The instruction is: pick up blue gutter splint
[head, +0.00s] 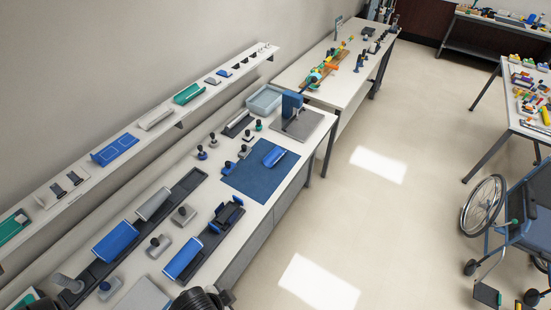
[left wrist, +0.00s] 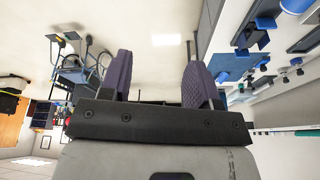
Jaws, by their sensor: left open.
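Several blue trough-shaped splints show in the head view, and I cannot tell which one the task names. A small blue gutter splint (head: 274,156) lies on the blue mat (head: 250,183). Larger blue troughs rest nearer on the bench, one on the left dark rail (head: 115,241) and one on a dark base (head: 183,258). My left gripper (left wrist: 158,72) is open and empty in the left wrist view, its two purple-grey pads apart. The bench with the blue mat (left wrist: 232,66) appears to its right, apart from the fingers. My right gripper is not in view.
A wall shelf (head: 90,184) with more splints runs above the bench's back. A blue block stand (head: 292,105) and a pale tray (head: 265,99) stand beyond the mat. A wheelchair (head: 515,225) is at right. The floor between is clear.

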